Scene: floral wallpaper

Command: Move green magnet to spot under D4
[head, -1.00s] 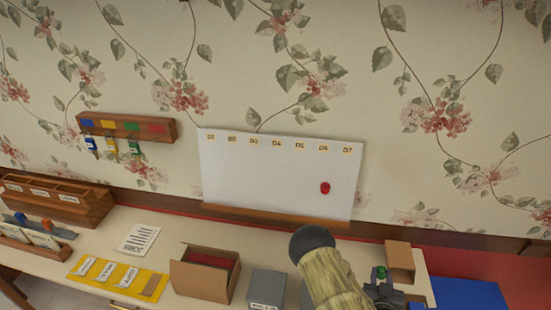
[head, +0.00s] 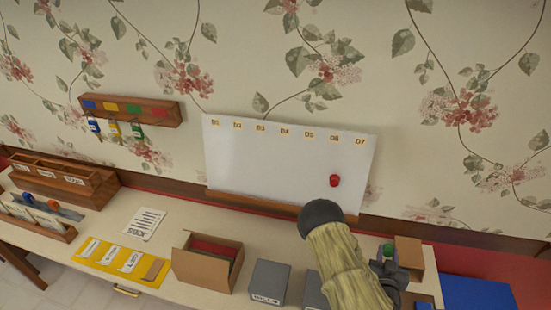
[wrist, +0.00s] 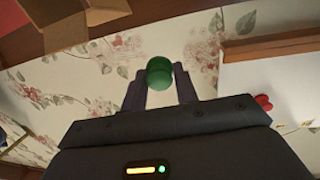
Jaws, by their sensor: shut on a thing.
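The green magnet (wrist: 159,73) is between the fingertips of my gripper (wrist: 160,85), which is shut on it, in the wrist view. In the head view the green magnet (head: 388,250) shows at my gripper (head: 388,262), at the lower right, right of and below the whiteboard (head: 270,165). The D4 label (head: 285,132) is in the middle of the label row along the board's top. The board below D4 is bare. A red magnet (head: 334,180) is on the board below D6; it also shows in the wrist view (wrist: 263,103).
An open cardboard box (head: 205,265) and a grey box (head: 269,283) stand on the desk below the board. A small brown box (head: 409,255) stands beside my gripper. A wooden ledge (head: 260,203) runs along the board's lower edge. A key rack (head: 130,109) hangs at left.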

